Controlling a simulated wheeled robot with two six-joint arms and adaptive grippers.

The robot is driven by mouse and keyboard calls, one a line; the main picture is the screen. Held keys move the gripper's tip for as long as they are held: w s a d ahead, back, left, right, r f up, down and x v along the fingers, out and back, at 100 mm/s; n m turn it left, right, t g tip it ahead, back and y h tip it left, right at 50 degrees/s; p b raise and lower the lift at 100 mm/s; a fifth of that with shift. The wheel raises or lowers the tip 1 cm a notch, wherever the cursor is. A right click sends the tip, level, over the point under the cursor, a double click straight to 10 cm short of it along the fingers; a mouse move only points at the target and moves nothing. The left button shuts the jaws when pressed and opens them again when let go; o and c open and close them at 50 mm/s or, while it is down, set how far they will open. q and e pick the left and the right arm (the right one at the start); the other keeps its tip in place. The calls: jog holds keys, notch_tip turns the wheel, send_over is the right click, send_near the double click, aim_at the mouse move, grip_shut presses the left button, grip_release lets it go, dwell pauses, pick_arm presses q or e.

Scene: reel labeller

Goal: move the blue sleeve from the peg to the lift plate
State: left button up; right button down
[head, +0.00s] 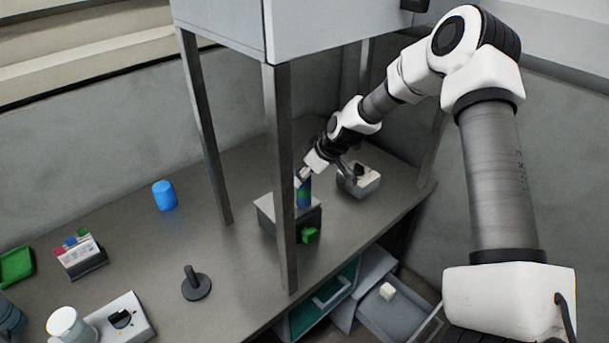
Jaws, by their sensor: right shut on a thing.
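The blue sleeve (303,194), with a green patch on it, stands at a grey box with a pale top (266,207), which looks like the lift plate's unit. My right gripper (304,174) is shut on the upper part of the sleeve. A cabinet leg hides part of the sleeve and box, so I cannot tell whether the sleeve touches the plate. The dark peg (193,278) stands bare on its round base at the front of the table. My left gripper is not in view.
Legs of the overhead cabinet (279,165) stand close by the box. A green knob (310,235) is on the box's front. A blue cylinder (164,195), a card holder (81,256) and a switch box (124,321) stand left. A small pale device (361,184) stands right.

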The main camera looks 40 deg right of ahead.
jog(key=c, duration=0.7)
grip_release()
jog(key=shift+f, duration=0.1)
jog(key=shift+c, duration=0.2)
jog(key=shift+o, duration=0.7)
jog(key=shift+w+a, duration=0.15)
jog(key=shift+w, duration=0.15)
jog(key=p+v, duration=0.7)
jog(key=v, duration=0.5)
jog(key=shift+r, duration=0.2)
